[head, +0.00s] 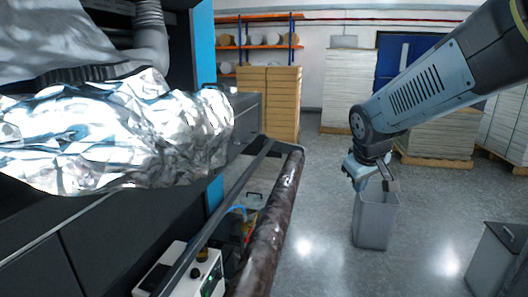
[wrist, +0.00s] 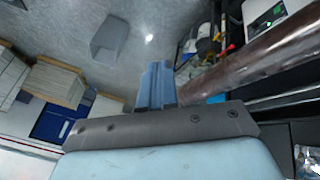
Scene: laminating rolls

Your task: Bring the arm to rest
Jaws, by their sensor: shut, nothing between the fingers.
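My arm reaches in from the upper right in the head view. My gripper (head: 374,184) hangs at its end, above and in front of a grey bin, with nothing seen in it. In the wrist view my gripper's blue fingers (wrist: 156,86) are together and empty, in the middle of the picture. The gripper is apart from the dark brown roll (head: 272,225), which lies to its left in the head view.
The grey bin (head: 375,222) stands on the floor below my gripper. Silver foil (head: 120,130) covers part of the machine at left. A darker bin (head: 498,262) stands at lower right. Stacked boxes (head: 268,102) and pallets line the back. Open floor lies between.

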